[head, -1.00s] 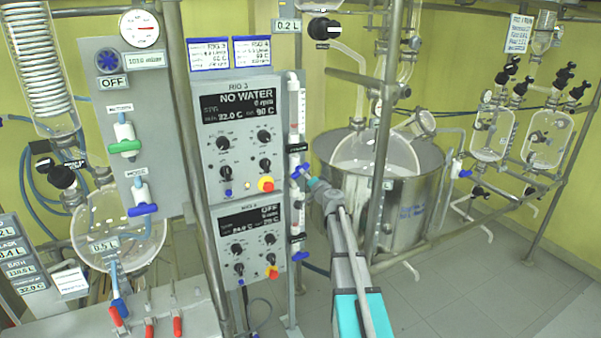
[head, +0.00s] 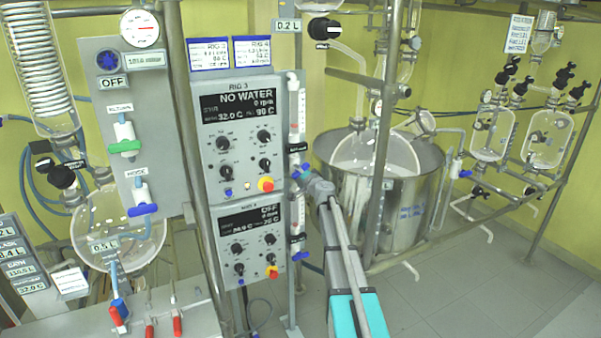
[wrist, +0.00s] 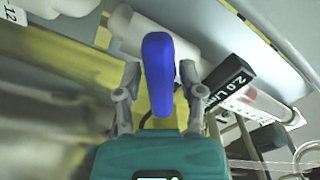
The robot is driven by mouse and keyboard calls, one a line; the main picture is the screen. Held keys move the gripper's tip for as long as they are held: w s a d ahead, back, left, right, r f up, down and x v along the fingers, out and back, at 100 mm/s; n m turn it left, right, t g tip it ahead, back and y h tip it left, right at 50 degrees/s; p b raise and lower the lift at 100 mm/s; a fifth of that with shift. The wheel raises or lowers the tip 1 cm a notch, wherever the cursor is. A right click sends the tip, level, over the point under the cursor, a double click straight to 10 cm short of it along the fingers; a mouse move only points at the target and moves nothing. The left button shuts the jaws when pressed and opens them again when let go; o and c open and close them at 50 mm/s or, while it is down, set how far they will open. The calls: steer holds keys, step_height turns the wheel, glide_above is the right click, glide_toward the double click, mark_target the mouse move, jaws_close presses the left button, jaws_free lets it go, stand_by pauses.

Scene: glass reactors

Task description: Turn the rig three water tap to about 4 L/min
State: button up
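The rig three panel (head: 238,135) reads "NO WATER" and 0 rpm in the head view. Its water tap has a blue handle (head: 299,170) low on the narrow flow tube strip at the panel's right edge. My gripper (head: 306,180) is at that handle. In the wrist view the blue handle (wrist: 158,75) stands upright in the picture between the two grey fingers of my gripper (wrist: 160,88). The fingers are spread, with a narrow gap on each side of the handle.
Below is the lower panel (head: 250,243) with its own blue tap (head: 300,255). A steel post (head: 382,150) and a large steel vessel (head: 420,200) stand just right of my arm. Open floor lies at the lower right.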

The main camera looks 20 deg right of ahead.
jaws_close()
steer(key=shift+n, duration=1.4)
steer(key=shift+o, duration=1.9)
jaws_free()
